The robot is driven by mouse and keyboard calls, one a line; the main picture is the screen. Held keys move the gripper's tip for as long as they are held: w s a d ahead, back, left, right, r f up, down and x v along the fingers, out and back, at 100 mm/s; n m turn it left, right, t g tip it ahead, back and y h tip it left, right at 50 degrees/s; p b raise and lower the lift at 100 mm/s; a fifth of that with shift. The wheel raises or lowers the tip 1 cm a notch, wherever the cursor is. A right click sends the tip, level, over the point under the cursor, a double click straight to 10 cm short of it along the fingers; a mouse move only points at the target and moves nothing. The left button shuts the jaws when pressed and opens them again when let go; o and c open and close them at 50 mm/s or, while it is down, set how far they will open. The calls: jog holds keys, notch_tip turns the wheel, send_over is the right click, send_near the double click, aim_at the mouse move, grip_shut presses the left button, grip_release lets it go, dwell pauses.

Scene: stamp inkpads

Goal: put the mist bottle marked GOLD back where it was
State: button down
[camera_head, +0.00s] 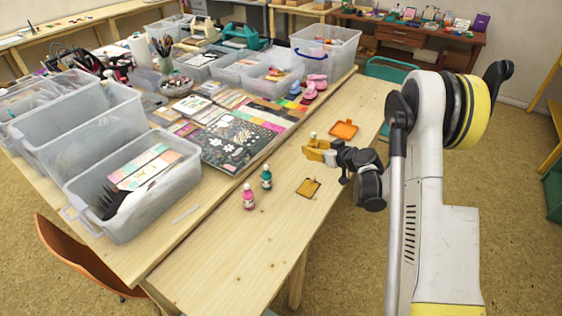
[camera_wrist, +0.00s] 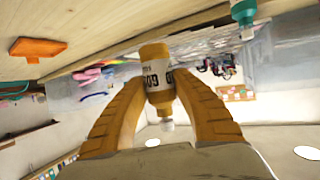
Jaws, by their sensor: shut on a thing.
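The mist bottle marked GOLD (camera_wrist: 155,62) is yellow-orange with a white label and a pale nozzle. In the wrist view my gripper (camera_wrist: 158,88) is shut on it, with a yellow finger on each side. That view is turned over, with the table at the top. In the head view my gripper (camera_head: 322,152) is over the table, between an open orange inkpad (camera_head: 344,129) and a flat gold pad (camera_head: 308,187). The bottle's pale tip points up there; fingers hide much of its body. A pink bottle (camera_head: 249,199) and a teal bottle (camera_head: 266,179) stand to the left.
The wooden table (camera_head: 225,245) is bare at the front and around the gold pad. A patterned sheet (camera_head: 236,140) and clear plastic bins (camera_head: 130,190) fill its left side. Pink figures (camera_head: 312,88) and a clear tub (camera_head: 325,55) stand farther back.

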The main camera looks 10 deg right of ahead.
jog(key=w+a+f+b, duration=0.1)
jog(key=w+a+f, duration=0.1)
jog(key=a, duration=0.1)
jog(key=w+a+f+b, duration=0.2)
jog(key=a, duration=0.1)
jog(key=w+a+f+b, duration=0.1)
jog(key=w+a+f, duration=0.2)
jog(key=shift+f+b, duration=1.25)
jog(key=shift+f, duration=0.65)
jog(key=shift+f, duration=0.15)
jog(key=c, duration=1.1)
grip_release()
